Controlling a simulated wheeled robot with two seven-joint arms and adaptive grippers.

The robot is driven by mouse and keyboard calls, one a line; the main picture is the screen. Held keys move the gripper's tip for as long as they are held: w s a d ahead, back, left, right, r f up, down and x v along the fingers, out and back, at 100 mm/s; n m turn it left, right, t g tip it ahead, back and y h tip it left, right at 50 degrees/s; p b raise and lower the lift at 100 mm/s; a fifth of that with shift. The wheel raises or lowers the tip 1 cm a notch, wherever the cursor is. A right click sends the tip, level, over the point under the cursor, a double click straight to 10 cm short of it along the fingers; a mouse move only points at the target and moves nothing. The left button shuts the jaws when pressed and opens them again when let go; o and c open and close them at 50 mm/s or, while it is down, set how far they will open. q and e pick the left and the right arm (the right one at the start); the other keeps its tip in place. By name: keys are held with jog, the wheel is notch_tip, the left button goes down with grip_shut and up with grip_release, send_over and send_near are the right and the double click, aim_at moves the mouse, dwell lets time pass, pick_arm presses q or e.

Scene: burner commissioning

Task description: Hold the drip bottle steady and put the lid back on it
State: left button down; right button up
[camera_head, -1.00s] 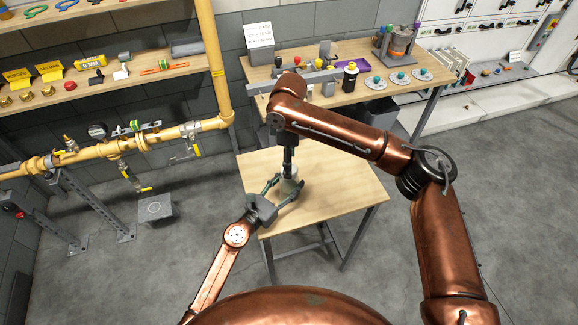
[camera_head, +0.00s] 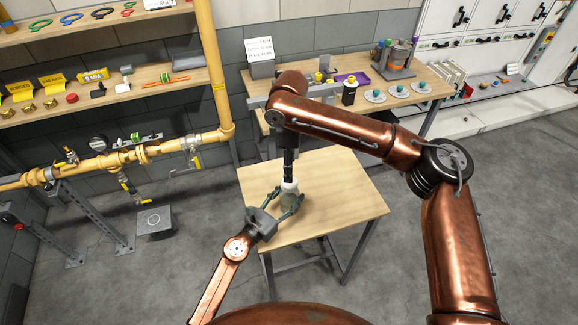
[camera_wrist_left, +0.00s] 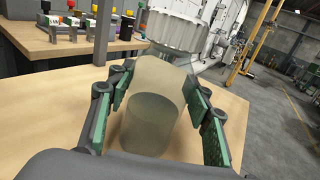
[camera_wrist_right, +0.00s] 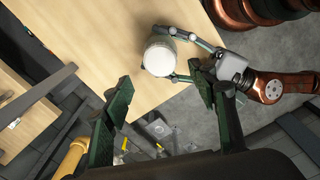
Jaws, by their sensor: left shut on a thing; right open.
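The drip bottle (camera_wrist_left: 150,115) is translucent and stands on the small wooden table, also visible in the head view (camera_head: 289,193). My left gripper (camera_wrist_left: 155,85) is shut on its body, one green-padded finger on each side. The white ribbed lid (camera_wrist_left: 180,30) sits at the top of the bottle; I cannot tell whether it is fully screwed down. From above, the right wrist view shows the round white lid top (camera_wrist_right: 159,57). My right gripper (camera_wrist_right: 160,88) is open and empty, fingers wide apart. In the head view it points down just above the bottle (camera_head: 288,172).
The small table (camera_head: 345,200) is otherwise clear. Behind it a workbench (camera_head: 435,90) carries discs, a purple tray and several small parts. Yellow gas piping (camera_head: 110,160) runs along the left wall.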

jog(key=shift+f, duration=4)
jog(key=shift+c, duration=0.4)
jog(key=c, duration=1.1)
jog(key=o, duration=1.3)
jog(key=shift+o, duration=0.2)
jog(key=shift+r, duration=0.15)
notch_tip(320, 180, up, 12)
